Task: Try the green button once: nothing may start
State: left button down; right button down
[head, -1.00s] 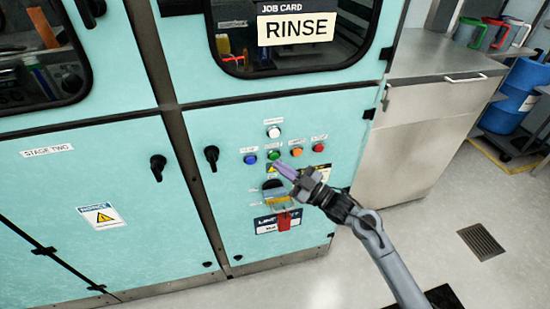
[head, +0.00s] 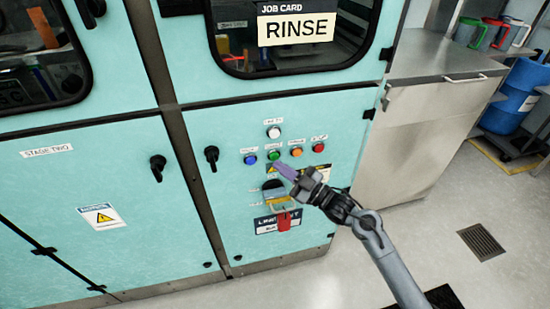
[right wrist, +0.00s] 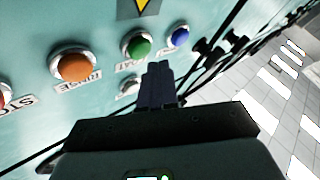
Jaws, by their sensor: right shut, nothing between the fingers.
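The green button (head: 274,155) is a round cap in a light ring on the teal cabinet's control panel, between the blue button (head: 250,159) and the orange button (head: 296,152). My right gripper (head: 280,169) is shut and empty, with its tips just below the green button in the head view. In the right wrist view the green button (right wrist: 138,46) sits just beyond the shut fingertips (right wrist: 158,68), slightly to their left. The tips appear apart from its cap. My left gripper is in no view.
A white button (head: 273,132) sits above the row and a red button (head: 318,148) at its right end. A red tag (head: 284,221) hangs below, by a yellow-handled part. A black handle (head: 211,158) is to the left. The job card (head: 296,28) reads RINSE.

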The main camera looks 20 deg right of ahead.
dwell(0.5)
jog(key=shift+w, duration=0.45)
jog(key=shift+w+b, duration=0.25)
jog(key=shift+b, duration=0.05)
dwell(0.6)
jog(key=shift+w+d, duration=0.1)
jog(key=shift+w, duration=0.05)
dwell(0.5)
jog(key=shift+s+p, duration=0.75)
jog(key=shift+s, duration=0.05)
